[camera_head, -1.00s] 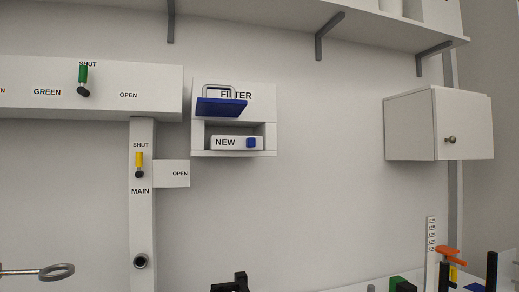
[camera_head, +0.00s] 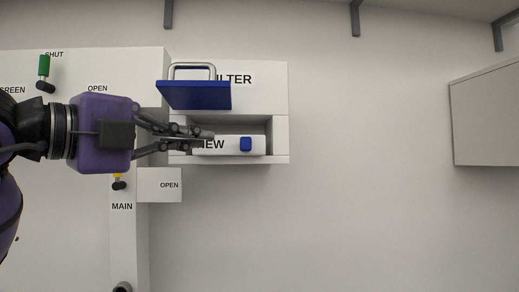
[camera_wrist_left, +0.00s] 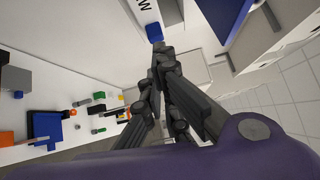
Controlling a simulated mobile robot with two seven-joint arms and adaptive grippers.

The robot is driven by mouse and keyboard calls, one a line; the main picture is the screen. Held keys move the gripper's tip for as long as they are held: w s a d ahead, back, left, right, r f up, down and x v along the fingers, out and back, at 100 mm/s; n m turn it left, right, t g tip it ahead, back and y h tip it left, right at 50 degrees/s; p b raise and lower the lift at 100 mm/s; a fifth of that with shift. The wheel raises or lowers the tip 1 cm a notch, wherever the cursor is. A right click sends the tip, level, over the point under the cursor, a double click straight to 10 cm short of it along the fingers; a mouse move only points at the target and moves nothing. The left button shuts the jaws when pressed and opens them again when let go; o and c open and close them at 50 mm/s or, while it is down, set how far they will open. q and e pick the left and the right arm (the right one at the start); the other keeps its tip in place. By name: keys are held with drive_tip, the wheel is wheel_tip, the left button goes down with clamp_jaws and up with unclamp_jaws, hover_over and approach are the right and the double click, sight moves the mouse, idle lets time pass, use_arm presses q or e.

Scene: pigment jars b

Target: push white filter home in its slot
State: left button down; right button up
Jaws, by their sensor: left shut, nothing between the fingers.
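The white filter (camera_head: 229,147), marked NEW with a blue square (camera_head: 246,144), sits in the slot of the white FILTER housing (camera_head: 280,136). How deep it sits is hard to tell. The blue flap (camera_head: 195,96) above the slot is raised. My left gripper (camera_head: 210,138) comes in from the left, shut and empty. Its fingertips overlap the filter's left part in the head view and hide some of its lettering. In the left wrist view, the shut fingertips (camera_wrist_left: 159,47) are close to the blue square (camera_wrist_left: 154,32); contact cannot be told. My right gripper is not in view.
A white cabinet (camera_head: 487,120) hangs at far right. The wall between housing and cabinet is clear. Below, the left wrist view shows a blue tray (camera_wrist_left: 44,127).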

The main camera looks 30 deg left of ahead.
use_arm(q)
drive_tip(key=s+a+n, duration=0.1)
drive_tip(key=s, duration=0.1)
approach(240, 145)
drive_tip(key=w+d, duration=0.2)
drive_tip(key=d, duration=0.1)
drive_tip(key=w, duration=0.1)
drive_tip(key=w+a, duration=0.1)
drive_tip(key=w, duration=0.1)
drive_tip(key=shift+w+a+r, duration=0.15)
drive_tip(key=shift+a+r, duration=0.05)
drive_tip(key=shift+a, duration=0.2)
drive_tip(key=shift+w+a+f, duration=0.1)
drive_tip(key=shift+w, duration=0.05)
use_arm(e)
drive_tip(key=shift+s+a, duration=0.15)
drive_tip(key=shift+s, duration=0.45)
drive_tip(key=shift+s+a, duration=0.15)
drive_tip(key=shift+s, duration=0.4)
